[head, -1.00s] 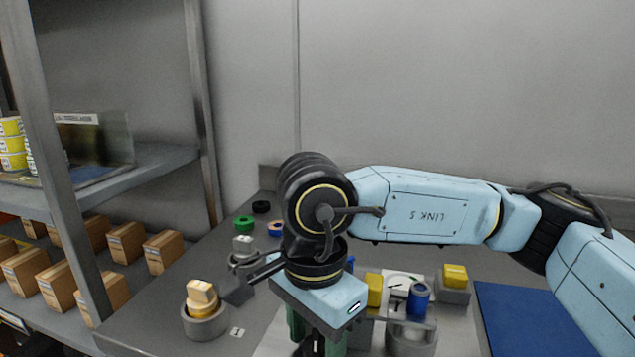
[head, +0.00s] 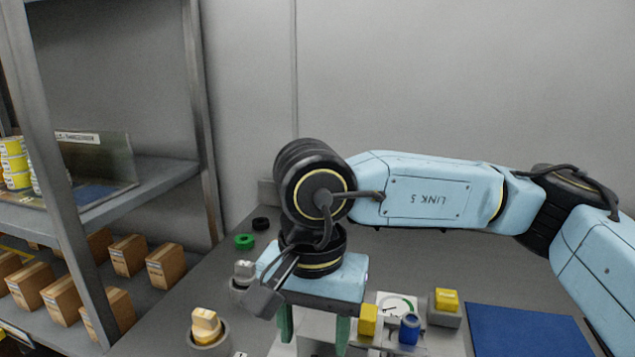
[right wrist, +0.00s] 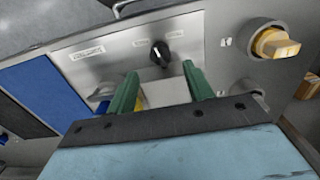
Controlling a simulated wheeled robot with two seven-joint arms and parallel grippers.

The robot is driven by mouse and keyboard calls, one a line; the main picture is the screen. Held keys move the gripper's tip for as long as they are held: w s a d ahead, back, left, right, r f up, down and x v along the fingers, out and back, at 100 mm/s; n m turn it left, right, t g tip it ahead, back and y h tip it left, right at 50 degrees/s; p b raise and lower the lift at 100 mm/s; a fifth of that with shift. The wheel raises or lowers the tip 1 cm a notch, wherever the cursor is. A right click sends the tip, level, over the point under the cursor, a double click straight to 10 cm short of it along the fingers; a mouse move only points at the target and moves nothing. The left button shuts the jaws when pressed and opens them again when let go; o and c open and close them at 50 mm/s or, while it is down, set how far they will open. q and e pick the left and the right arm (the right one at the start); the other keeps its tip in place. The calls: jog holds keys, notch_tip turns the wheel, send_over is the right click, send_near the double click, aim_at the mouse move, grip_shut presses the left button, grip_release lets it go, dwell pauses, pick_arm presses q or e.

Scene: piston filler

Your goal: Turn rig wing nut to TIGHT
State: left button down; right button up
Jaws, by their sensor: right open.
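In the right wrist view a black knob (right wrist: 160,52) with a pale pointer line sits on a light metal plate (right wrist: 105,65). Small labels flank it, too small to read; I cannot tell for sure that it is the rig wing nut. My right gripper (right wrist: 160,72) is open, its two green fingers apart on either side of the knob in the picture, with nothing between them. In the head view my right gripper (head: 313,330) points down over the table, its own wrist hiding what lies behind. My left gripper is not in view.
A cream winged knob on a round grey base (head: 205,326) stands at the front left. A grey knob (head: 243,270), yellow block (head: 367,320), blue knob (head: 409,329), dial (head: 397,305) and blue mat (head: 530,330) surround the gripper. Shelves with boxes (head: 128,255) stand left.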

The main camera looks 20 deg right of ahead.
notch_tip(320, 180, up, 24)
jog(key=s+p, duration=0.2)
jog(key=p, duration=1.6)
jog(key=shift+f, duration=0.2)
jog(key=shift+w, duration=0.1)
